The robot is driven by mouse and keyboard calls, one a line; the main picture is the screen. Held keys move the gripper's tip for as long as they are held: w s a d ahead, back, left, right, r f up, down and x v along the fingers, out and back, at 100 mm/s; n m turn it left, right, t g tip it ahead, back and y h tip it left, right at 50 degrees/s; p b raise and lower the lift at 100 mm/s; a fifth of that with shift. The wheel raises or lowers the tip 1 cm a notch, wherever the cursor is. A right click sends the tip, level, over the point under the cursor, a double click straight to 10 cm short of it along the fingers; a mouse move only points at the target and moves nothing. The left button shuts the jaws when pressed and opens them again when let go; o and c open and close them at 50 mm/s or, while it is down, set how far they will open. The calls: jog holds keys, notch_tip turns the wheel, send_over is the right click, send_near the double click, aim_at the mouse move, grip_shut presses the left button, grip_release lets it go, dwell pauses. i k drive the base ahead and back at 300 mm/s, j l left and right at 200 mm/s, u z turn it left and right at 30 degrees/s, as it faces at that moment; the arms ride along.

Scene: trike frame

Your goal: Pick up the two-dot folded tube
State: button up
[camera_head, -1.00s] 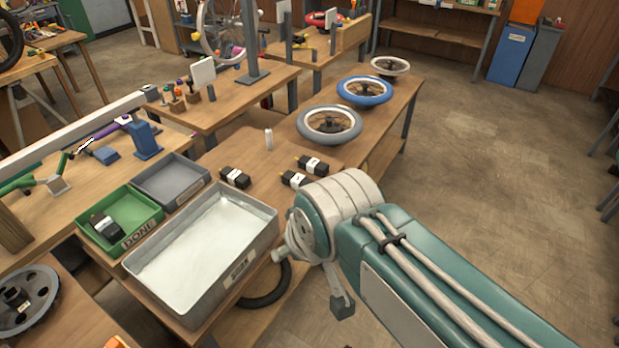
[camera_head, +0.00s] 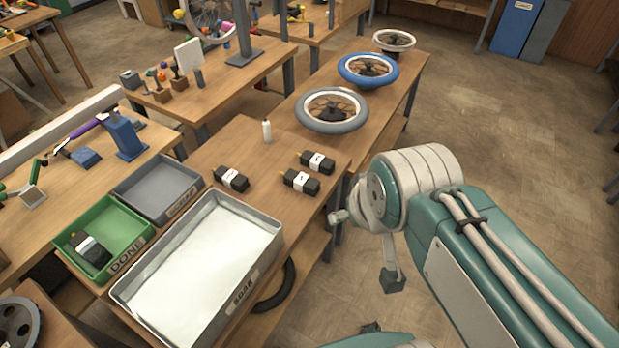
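Three black folded tubes with white bands lie loose on the wooden table: one on the left (camera_head: 231,179), one at the middle right (camera_head: 301,181) and one behind it (camera_head: 317,162). Marks on their bands are too small to read, so I cannot tell which has two dots. Another black folded tube (camera_head: 90,248) lies in the green tray labelled DONE (camera_head: 122,262). My arm reaches in from the lower right, with its joint right of the table.
A large grey metal tray (camera_head: 236,290) with a pale inside stands in front of the tubes, beside an empty grey tray (camera_head: 157,188). A small white bottle (camera_head: 266,131) stands behind them. Wheels, including a grey-tyred one (camera_head: 332,110), lie beyond. Open floor is at right.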

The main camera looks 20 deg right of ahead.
aim_at(300, 182)
jog(key=i+l+u, duration=0.1)
jog(key=i+l, duration=0.15)
jog(key=i+l+u, duration=0.15)
jog(key=l, duration=0.3)
jog(key=i+l+u, duration=0.1)
jog(key=i+l, duration=0.15)
jog(key=l, duration=0.15)
